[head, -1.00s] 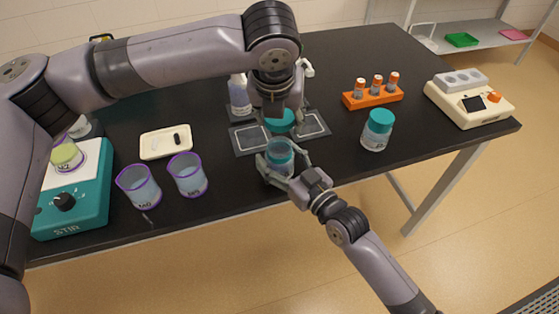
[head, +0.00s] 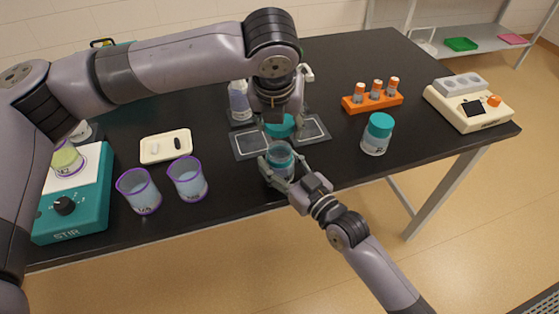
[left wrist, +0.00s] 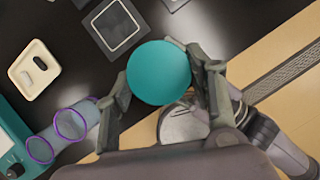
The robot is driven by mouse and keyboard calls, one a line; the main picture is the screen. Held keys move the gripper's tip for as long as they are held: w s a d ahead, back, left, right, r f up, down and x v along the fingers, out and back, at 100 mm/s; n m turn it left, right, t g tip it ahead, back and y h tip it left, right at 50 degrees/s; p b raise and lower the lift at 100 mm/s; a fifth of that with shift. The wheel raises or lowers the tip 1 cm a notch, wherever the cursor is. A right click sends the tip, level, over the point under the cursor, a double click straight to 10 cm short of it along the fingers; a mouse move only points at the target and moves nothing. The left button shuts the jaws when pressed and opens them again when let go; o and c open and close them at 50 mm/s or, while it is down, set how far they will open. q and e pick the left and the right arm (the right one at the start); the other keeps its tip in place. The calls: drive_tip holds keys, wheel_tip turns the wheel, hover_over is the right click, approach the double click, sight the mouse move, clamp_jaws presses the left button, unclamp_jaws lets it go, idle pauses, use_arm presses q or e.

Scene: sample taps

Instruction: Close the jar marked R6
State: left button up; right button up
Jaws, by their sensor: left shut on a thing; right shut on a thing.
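My left gripper (head: 278,114) is shut on a teal round lid (head: 280,130), which fills the middle of the left wrist view (left wrist: 158,72). It holds the lid above an open clear jar (head: 280,160) with a bluish tint, with a gap between them in the head view. My right gripper (head: 283,173) is shut on this jar near the table's front edge. No marking on the held jar can be read. In the left wrist view the lid hides the jar. Another jar (head: 376,138) with a teal lid on stands to the right; its label is too small to read.
Two purple-rimmed beakers (head: 140,195) (head: 188,181), a cream tray (head: 151,159) and a teal stirrer (head: 85,205) stand left. An orange vial rack (head: 372,103) and a cream device (head: 470,112) stand right.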

sight(276, 148)
use_arm(q)
drive_tip(key=shift+f, duration=2.4)
drive_tip(key=shift+f, duration=0.9)
drive_tip(key=shift+f, duration=0.6)
drive_tip(key=m, duration=0.1)
drive_tip(key=m+h, duration=0.1)
drive_tip(key=m, duration=0.3)
drive_tip(key=shift+a+g+h, duration=0.25)
drive_tip(key=shift+g+h, duration=0.15)
drive_tip(key=m+g+h, duration=0.1)
drive_tip(key=m, duration=0.3)
drive_tip(key=shift+w+m, duration=0.15)
drive_tip(key=shift+m, duration=0.25)
drive_tip(key=o, duration=0.7)
